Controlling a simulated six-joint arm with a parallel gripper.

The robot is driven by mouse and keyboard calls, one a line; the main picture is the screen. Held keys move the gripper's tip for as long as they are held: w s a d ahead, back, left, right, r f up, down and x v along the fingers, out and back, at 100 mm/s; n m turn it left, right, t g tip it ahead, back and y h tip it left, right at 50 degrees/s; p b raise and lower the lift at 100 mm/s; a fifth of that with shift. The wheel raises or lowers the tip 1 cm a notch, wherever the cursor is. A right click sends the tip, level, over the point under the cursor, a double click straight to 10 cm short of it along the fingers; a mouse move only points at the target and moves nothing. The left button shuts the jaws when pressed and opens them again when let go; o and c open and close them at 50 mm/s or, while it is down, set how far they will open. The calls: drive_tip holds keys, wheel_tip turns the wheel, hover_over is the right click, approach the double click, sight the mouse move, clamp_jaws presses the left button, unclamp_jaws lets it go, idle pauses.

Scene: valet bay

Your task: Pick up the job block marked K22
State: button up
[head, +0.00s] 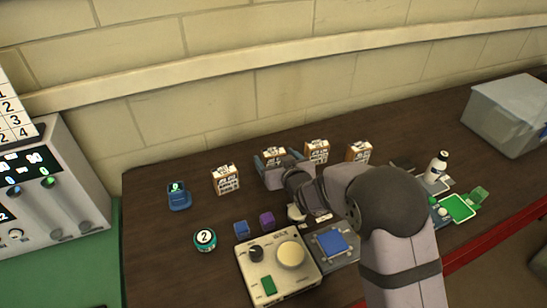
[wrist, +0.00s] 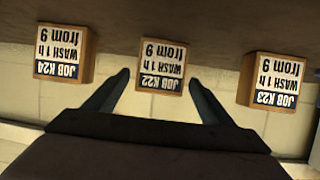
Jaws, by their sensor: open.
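The job block marked K22 (wrist: 161,66) is a small wooden block with a white and dark label, upside down in the wrist view. My gripper (wrist: 159,78) is open, with one finger on each side of this block and a visible gap to each. In the head view, my gripper (head: 284,164) is at a block (head: 273,154) in the row near the wall, its lower part hidden by the fingers. Blocks K24 (wrist: 64,53) and K23 (wrist: 272,80) stand on either side in the wrist view, outside the fingers.
Other labelled blocks stand at left (head: 226,180) and right (head: 317,151), with one farther right (head: 358,152). A control box (head: 278,268), blue and purple cubes and a round marker numbered 2 (head: 205,240) lie in front.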

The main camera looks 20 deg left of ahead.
sight(274, 151)
drive_tip(key=shift+x, duration=1.15)
drive_tip(key=c, duration=1.2)
drive_tip(key=shift+r, duration=0.15)
wheel_tip(274, 151, up, 10)
drive_tip(key=shift+f+b, duration=0.1)
drive_tip(key=shift+b, duration=0.8)
